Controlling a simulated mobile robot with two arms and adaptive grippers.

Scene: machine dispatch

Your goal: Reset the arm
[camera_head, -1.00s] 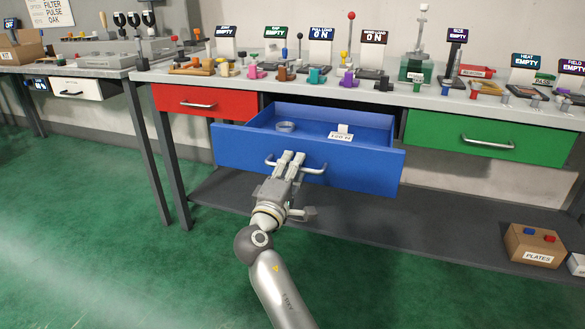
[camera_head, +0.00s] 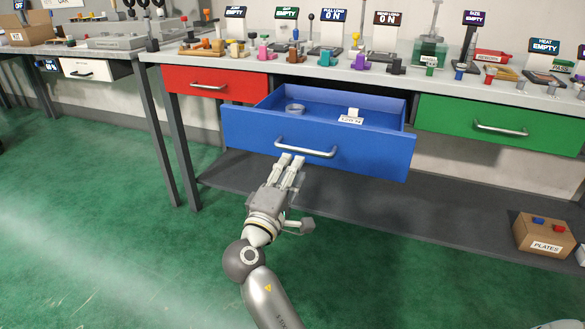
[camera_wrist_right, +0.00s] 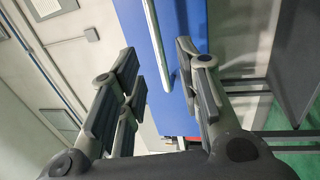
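My right gripper (camera_head: 291,160) is in front of the open blue drawer (camera_head: 250,132), just below and left of its silver handle (camera_head: 306,150). In the right wrist view the two finger sets of the gripper (camera_wrist_right: 158,80) stand apart with nothing held between them. The blue drawer front (camera_wrist_right: 178,20) and the handle bar (camera_wrist_right: 157,45) lie beyond the fingertips. The drawer holds a clear round item (camera_head: 295,108) and a white label card (camera_head: 351,119).
A red drawer (camera_head: 220,90) and a green drawer (camera_head: 470,115) flank the blue one, both shut. Fixtures and signs crowd the bench top (camera_head: 400,76). A box marked PLATES (camera_head: 540,236) sits on the low shelf (camera_head: 440,215). Green floor is open at left.

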